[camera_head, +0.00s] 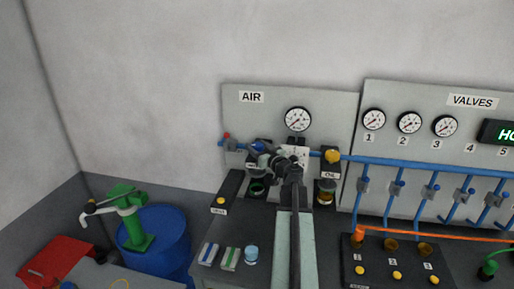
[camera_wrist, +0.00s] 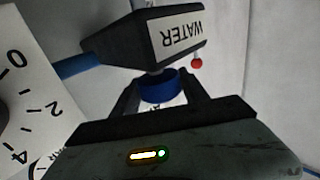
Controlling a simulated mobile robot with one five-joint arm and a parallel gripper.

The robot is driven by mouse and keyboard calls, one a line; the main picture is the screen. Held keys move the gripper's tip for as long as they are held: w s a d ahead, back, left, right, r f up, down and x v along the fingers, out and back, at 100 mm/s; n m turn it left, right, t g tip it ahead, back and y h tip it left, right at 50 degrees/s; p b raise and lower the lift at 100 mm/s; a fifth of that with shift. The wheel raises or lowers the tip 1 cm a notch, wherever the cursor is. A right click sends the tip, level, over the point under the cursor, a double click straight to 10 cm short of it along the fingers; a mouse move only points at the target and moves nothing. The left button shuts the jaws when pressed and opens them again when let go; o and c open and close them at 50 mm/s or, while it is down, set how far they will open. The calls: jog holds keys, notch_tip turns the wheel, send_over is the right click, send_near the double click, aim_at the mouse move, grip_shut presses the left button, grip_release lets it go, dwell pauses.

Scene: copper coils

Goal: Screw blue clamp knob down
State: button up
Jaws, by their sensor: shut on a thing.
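The blue clamp knob (camera_wrist: 160,88) sits under the block labelled WATER (camera_wrist: 180,38) in the upside-down wrist view. My gripper (camera_wrist: 158,100) is shut on the knob, with one dark finger on each side of it. In the head view the blue knob (camera_head: 257,147) shows at the left end of my arm, on the AIR panel (camera_head: 240,115). My gripper (camera_head: 265,152) partly hides the knob and its block there. I cannot tell how far the knob is screwed down.
An OIL unit with a yellow knob (camera_head: 332,156) stands right of my arm. A blue pipe (camera_head: 420,165) runs along the wall. A red-tipped lever (camera_wrist: 197,63) is close beside the knob. Small boxes (camera_head: 230,258) lie on the bench below.

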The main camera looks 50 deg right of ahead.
jog(key=m+g+h, duration=0.2)
jog(key=h, duration=0.1)
jog(key=m+g+h, duration=0.1)
jog(key=m+h, duration=0.2)
jog(key=h, duration=0.1)
jog(key=shift+a+g, duration=0.1)
jog(key=shift+g, duration=0.3)
jog(key=m+g+h, duration=0.2)
jog(key=m+g, duration=0.1)
jog(key=g, duration=0.1)
jog(key=m+g+h, duration=0.3)
jog(key=g, duration=0.1)
jog(key=shift+w+h, duration=0.2)
jog(key=shift+h, duration=0.1)
jog(key=m+g, duration=0.2)
jog(key=g, duration=0.1)
jog(key=m+g, duration=0.2)
jog(key=g, duration=0.1)
jog(key=m+g, duration=0.2)
jog(key=shift+d+g+h, duration=0.25)
jog(key=shift+g+h, duration=0.05)
jog(key=shift+g, duration=0.1)
jog(key=m+g+y, duration=0.1)
jog(key=m+g, duration=0.2)
jog(key=g, duration=0.1)
jog(key=shift+s+m+g+y, duration=0.2)
jog(key=shift+m+g+y, duration=0.55)
jog(key=shift+g, duration=0.45)
jog(key=shift+s, duration=0.1)
